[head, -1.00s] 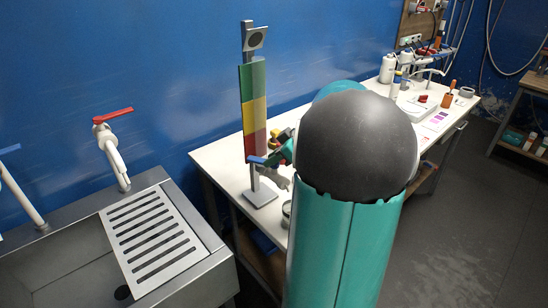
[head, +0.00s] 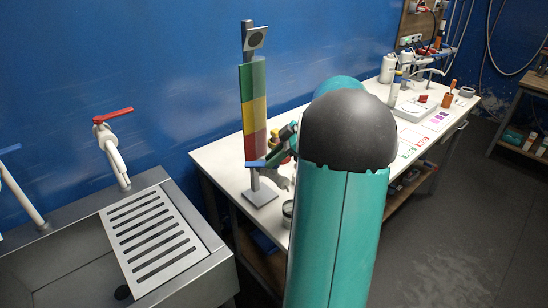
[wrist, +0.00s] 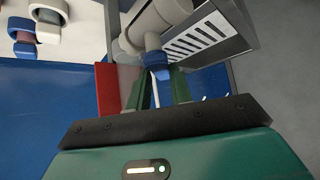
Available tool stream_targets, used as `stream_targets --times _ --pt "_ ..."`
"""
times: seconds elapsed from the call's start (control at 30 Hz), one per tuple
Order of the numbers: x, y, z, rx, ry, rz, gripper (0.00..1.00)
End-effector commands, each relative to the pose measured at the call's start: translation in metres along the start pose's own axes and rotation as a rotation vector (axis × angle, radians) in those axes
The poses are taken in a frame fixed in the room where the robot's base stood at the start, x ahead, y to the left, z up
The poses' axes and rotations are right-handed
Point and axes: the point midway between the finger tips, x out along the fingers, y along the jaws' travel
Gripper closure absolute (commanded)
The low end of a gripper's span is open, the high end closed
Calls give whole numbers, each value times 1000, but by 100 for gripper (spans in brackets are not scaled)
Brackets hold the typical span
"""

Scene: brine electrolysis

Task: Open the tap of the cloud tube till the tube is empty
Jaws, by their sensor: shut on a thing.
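The cloud tube's stand is a grey post with a green, yellow and red panel (head: 254,108) in the head view. A tap with a blue handle (head: 256,163) sits low on it, below the red part. In the wrist view the tap has a pale grey body (wrist: 158,20) and a blue part (wrist: 155,62) pointing at my gripper (wrist: 157,84). My gripper, also in the head view (head: 286,142), is shut on the blue handle, with its green fingers on either side. My arm hides part of the tap in the head view. I cannot see the liquid level.
A steel sink with a slatted drainboard (head: 153,238) and a red-handled faucet (head: 113,150) stands left. The white bench (head: 222,160) runs behind my arm, with bottles (head: 388,68) and small items at its far end. Open floor lies right.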

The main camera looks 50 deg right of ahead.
Motion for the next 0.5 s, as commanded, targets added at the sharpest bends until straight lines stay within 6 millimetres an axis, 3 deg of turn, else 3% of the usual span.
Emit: stream_targets --times 0.5 --pt "-1 0 -1 -101 2 -99 100"
